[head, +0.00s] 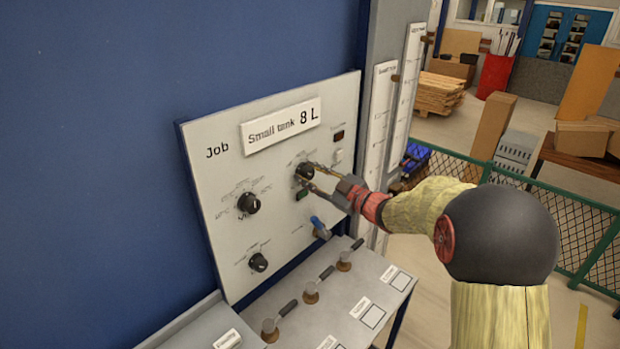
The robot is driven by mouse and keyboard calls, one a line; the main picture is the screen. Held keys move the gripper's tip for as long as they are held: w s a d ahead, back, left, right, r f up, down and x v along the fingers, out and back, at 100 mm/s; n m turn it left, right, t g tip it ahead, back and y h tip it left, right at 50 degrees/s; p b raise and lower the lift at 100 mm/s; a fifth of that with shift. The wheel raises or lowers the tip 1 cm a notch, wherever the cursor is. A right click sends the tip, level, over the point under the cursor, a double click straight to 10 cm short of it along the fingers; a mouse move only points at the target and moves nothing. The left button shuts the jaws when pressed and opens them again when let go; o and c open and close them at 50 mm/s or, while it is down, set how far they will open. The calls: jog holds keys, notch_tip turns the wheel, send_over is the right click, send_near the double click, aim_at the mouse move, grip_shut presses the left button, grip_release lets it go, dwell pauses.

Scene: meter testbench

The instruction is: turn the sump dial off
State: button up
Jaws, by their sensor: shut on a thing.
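A pale panel (225,215) on the blue wall carries three black dials. The upper right dial (304,171) is between the fingertips of my gripper (311,177), which is shut on it from the right. The left dial (248,203) and the lower dial (258,262) stand free. The small labels around the dials are too small to read, so I cannot tell which one is the sump dial. The gripped dial's pointer is not clear.
Several levers stand on the grey bench (335,292). A green fence (545,215) is behind my arm.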

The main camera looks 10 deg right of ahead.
jog(key=o, duration=1.1)
jog(key=shift+o, duration=0.2)
jog(key=v, duration=1.2)
